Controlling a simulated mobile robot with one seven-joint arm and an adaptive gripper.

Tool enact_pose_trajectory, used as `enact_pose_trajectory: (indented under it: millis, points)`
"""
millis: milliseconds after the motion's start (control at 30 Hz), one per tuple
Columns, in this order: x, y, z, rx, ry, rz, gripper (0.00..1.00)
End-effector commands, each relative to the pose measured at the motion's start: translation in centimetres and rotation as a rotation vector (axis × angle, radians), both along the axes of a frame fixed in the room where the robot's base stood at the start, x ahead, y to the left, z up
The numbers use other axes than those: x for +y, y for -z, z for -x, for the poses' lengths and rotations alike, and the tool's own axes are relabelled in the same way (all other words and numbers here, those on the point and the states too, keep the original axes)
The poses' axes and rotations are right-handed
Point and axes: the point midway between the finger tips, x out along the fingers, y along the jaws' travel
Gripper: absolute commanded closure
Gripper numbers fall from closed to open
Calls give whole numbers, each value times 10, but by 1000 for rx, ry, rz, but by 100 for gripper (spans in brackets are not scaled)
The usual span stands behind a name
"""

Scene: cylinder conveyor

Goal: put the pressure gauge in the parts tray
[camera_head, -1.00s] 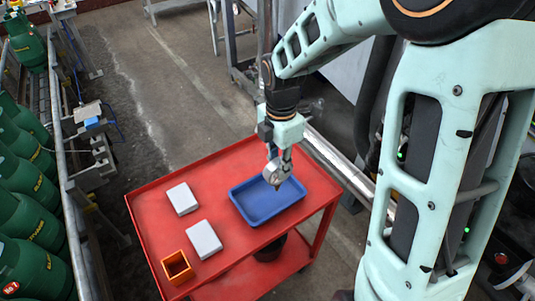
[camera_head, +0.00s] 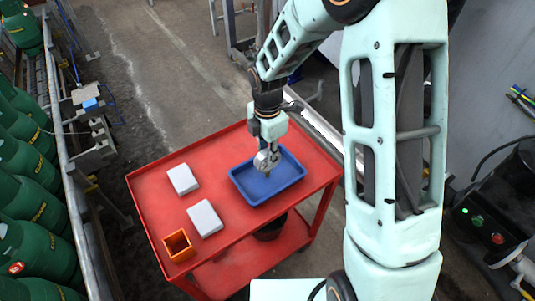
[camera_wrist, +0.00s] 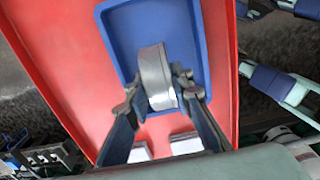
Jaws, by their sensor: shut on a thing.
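The pressure gauge (camera_head: 262,160) is a round silver dial held in my gripper (camera_head: 268,155). In the wrist view the gauge (camera_wrist: 155,75) shows as a silver rim between the two fingers of my gripper (camera_wrist: 158,95), which are shut on it. The blue parts tray (camera_head: 240,190) lies on the red cart, and its rim also shows in the wrist view (camera_wrist: 112,45). The gauge is over the tray in both views. I cannot tell whether its lower end touches the tray floor. The gauge's face is partly hidden in the wrist view.
The red cart (camera_head: 160,210) carries two white-grey blocks (camera_head: 183,179) (camera_head: 205,218) and an open orange box (camera_head: 178,246), left of the tray. Green cylinders (camera_head: 30,235) stand behind a metal rail at the far left.

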Motion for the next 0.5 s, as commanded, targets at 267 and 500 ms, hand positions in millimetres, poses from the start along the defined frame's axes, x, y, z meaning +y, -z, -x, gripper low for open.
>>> enact_pose_trajectory:
  millis: [267, 500]
  points:
    - [0, 3, 0, 0, 1, 0, 64]
    - [0, 3, 0, 0, 1, 0, 62]
